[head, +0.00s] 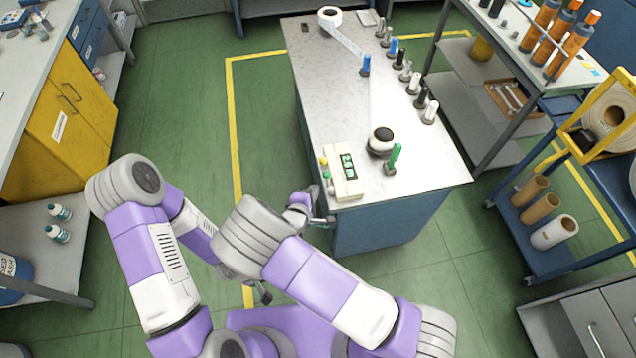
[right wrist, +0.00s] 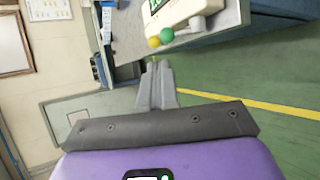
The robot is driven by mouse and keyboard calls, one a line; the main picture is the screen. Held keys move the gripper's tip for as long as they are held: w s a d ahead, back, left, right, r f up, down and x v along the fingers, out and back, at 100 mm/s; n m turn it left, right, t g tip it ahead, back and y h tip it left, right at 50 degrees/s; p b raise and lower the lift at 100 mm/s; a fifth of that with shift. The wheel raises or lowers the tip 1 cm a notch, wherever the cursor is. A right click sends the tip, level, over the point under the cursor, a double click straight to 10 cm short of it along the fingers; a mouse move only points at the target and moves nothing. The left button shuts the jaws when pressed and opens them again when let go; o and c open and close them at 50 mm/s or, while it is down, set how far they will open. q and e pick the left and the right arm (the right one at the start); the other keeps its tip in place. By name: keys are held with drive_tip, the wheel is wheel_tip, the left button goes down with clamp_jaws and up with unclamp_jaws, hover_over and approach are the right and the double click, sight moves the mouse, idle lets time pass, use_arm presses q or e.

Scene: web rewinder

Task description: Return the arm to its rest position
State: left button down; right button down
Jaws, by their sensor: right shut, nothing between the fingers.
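My right gripper (head: 320,219) is beside the front left corner of the rewinder table (head: 335,120), just below the control box (head: 341,176). In the right wrist view its fingers (right wrist: 155,70) are together with nothing between them. The box's yellow button (right wrist: 153,42) and green button (right wrist: 167,35) show just beyond the fingertips, apart from them. My right arm crosses the front of the head view with its elbow bent. My left gripper (head: 262,293) shows only as a small dark tip low in the middle, mostly hidden behind the right arm; its opening cannot be made out.
The table carries a white tape roll (head: 330,18), a black-topped spindle (head: 381,140), a green peg (head: 394,156) and several other pegs. A blue cart (head: 560,190) stands at right, a yellow cabinet (head: 65,130) at left. Green floor (head: 185,110) between is clear.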

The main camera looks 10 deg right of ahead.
drive_tip(key=v, duration=0.4)
drive_tip(key=shift+w+r, duration=0.1)
drive_tip(key=shift+r, duration=0.05)
drive_tip(key=s+d+f+m+g+y+b, duration=0.1)
drive_tip(key=s+d+f+m+g+b, duration=0.2)
drive_tip(key=f, duration=0.4)
drive_tip(key=s+d+f+m+g+y+b, duration=0.1)
drive_tip(key=s+d+f+m+g+y, duration=0.2)
drive_tip(key=f, duration=0.5)
drive_tip(key=s+d+f+m+g+y+b, duration=0.1)
drive_tip(key=s+f+m+g+y+b, duration=0.3)
drive_tip(key=s+m, duration=0.7)
drive_tip(key=shift+s+d+f+m+g+y+b, duration=0.2)
drive_tip(key=shift+f+m+g+y+b, duration=0.1)
drive_tip(key=shift+f+m+y, duration=0.5)
